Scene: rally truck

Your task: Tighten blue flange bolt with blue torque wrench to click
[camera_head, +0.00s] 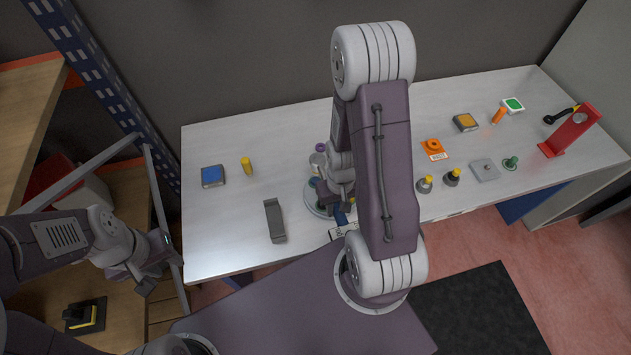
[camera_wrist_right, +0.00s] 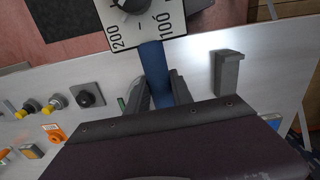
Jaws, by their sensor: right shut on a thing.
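My right gripper (camera_head: 341,207) is shut on the blue torque wrench (camera_head: 341,219), over the front of the table. In the right wrist view, the wrench's blue shaft (camera_wrist_right: 154,72) runs between the dark fingers (camera_wrist_right: 158,98), with a white dial plate (camera_wrist_right: 140,14) marked 100 and 200 beyond it. A round flange (camera_head: 311,200) sits on the table beside this gripper, mostly covered by my right arm. A small bluish top (camera_head: 313,182) shows at it, but I cannot tell whether it is the blue bolt. My left gripper (camera_head: 160,273) is open and empty, left of the table.
A grey bracket (camera_head: 275,221) stands left of the flange. Yellow-topped bolts (camera_head: 425,184), an orange part (camera_head: 432,146) and a red stand (camera_head: 571,130) are on the right. The left table (camera_head: 215,235) has free room.

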